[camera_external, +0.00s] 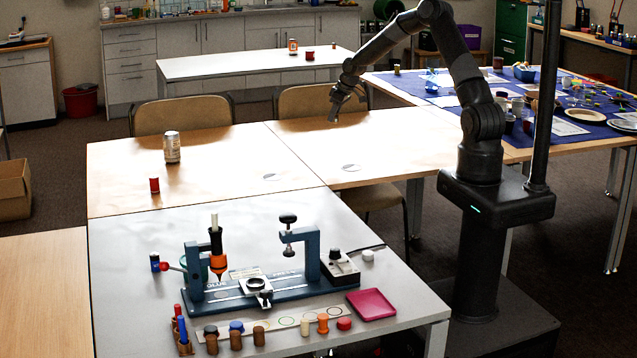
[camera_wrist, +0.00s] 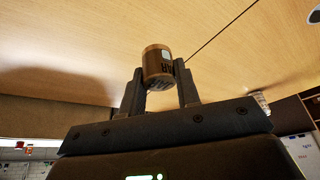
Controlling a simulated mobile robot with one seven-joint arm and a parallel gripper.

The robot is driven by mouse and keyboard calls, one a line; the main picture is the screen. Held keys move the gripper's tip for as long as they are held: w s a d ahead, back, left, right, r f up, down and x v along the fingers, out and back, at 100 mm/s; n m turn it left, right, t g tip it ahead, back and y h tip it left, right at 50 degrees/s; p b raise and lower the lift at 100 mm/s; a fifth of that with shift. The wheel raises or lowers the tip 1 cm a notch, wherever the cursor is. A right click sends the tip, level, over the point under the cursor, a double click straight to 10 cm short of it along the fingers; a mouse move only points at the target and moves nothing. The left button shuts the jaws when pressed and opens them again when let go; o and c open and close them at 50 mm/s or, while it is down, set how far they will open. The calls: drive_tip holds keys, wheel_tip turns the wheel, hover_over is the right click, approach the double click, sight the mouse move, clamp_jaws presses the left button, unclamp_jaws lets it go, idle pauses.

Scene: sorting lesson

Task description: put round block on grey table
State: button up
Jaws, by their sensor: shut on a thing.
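My gripper (camera_external: 337,108) is above the wooden tables, left of my base in the external view. In the wrist view, its two dark fingers (camera_wrist: 160,88) are shut on a small tan-brown cylinder with dark lettering and a pale patch, which I take to be the round block (camera_wrist: 157,62). The block is too small to make out in the external view. The wooden surface lies beyond it in the wrist view. The grey table (camera_external: 120,235) is in the foreground of the external view, joined to the wooden tables (camera_external: 240,150).
A blue press stand (camera_external: 275,285), a pink tray (camera_external: 371,304) and several small pegs crowd the grey table's front. Its back strip is mostly clear. A can (camera_external: 172,147) and a red block (camera_external: 154,185) stand on the left wooden table. Chairs (camera_external: 180,115) stand behind.

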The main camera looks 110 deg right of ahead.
drive_tip(key=w+a+f+n+y, duration=0.15)
drive_tip(key=w+a+n, duration=0.25)
drive_tip(key=w+a, duration=1.9)
drive_tip(key=w+a+f+n, duration=0.1)
drive_tip(key=w+a+n, duration=0.1)
drive_tip(key=a, duration=1.4)
drive_tip(key=w+a+n+t+y, duration=0.1)
drive_tip(key=w+a, duration=0.3)
drive_tip(key=a, duration=1.2)
drive_tip(key=shift+w+a+f+n, duration=0.25)
drive_tip(key=shift+f+n, duration=0.15)
drive_tip(key=shift+n, duration=0.4)
drive_tip(key=shift+y, duration=0.25)
